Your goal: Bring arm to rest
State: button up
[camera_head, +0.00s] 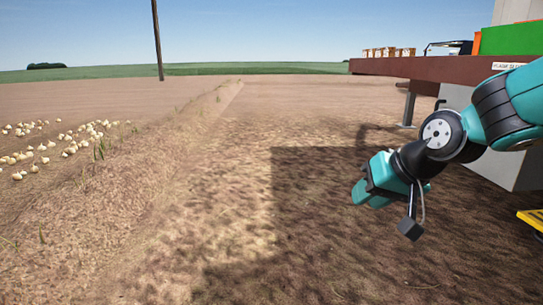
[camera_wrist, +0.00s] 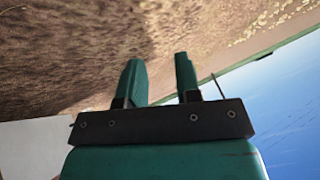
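My gripper (camera_head: 366,192) is at the right of the head view, on the end of my teal and black arm, held in the air over bare soil. In the wrist view its two teal fingers (camera_wrist: 160,78) stand apart with soil showing between them. It is open and holds nothing. The arm comes in from the right edge and is bent, with the gripper pointing left and down.
Onions (camera_head: 68,145) lie scattered on soil at the left. A raised brown platform (camera_head: 440,68) carries crates (camera_head: 388,52) and a green box (camera_head: 511,39). A grey block (camera_head: 500,165) stands below it. A pole (camera_head: 158,40) stands far off. The middle ground is clear.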

jog(key=s+a+r+n+g+p, duration=0.1)
jog(key=s+a+n+g+p, duration=0.15)
jog(key=s, duration=0.95)
jog(key=s+a+r+n+g+p, duration=0.15)
jog(key=s+n+g, duration=0.25)
jog(key=s, duration=0.9)
notch_tip(320, 180, up, 37)
jog(key=p, duration=3.6)
jog(key=shift+w+d+f, duration=0.2)
jog(key=shift+w+d, duration=0.05)
jog(key=shift+w, duration=0.2)
